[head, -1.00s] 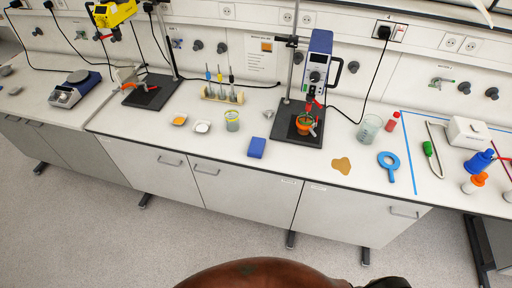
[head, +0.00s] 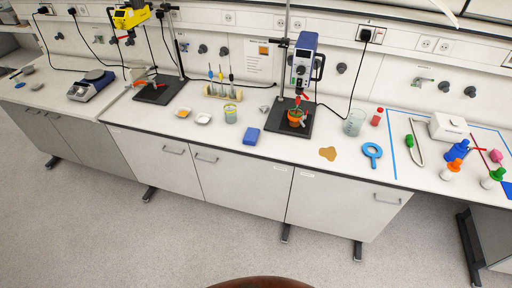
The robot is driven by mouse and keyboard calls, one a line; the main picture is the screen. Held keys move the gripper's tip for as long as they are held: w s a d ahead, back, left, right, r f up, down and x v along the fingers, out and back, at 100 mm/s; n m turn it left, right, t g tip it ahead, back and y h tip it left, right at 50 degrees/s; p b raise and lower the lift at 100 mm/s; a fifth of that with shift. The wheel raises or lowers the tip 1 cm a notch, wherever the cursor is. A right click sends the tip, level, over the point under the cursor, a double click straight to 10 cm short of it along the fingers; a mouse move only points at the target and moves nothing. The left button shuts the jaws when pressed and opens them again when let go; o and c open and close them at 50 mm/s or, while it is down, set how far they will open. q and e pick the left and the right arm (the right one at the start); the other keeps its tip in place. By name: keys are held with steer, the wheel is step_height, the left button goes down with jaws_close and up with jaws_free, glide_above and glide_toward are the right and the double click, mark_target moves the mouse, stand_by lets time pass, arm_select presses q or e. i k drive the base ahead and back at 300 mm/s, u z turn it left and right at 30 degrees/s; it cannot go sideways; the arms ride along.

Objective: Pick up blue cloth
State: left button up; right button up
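The blue cloth (head: 251,136) lies as a small folded block on the white bench top (head: 225,152), near its front edge. It sits left of the stirrer stand's dark base and right of a yellow-rimmed beaker. Neither of my grippers shows in the head view, so I cannot see whether they hold anything.
Left of the cloth are a yellow-rimmed beaker (head: 230,113) and two small dishes (head: 203,118). Right of it are the overhead stirrer (head: 304,60), a brown spill (head: 327,153), a glass beaker (head: 354,122) and a blue ring (head: 372,152). Grey floor lies open in front.

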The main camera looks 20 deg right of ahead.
mark_target(252, 134)
steer(key=z, duration=0.5)
steer(key=i, duration=1.2)
steer(key=u, duration=0.6)
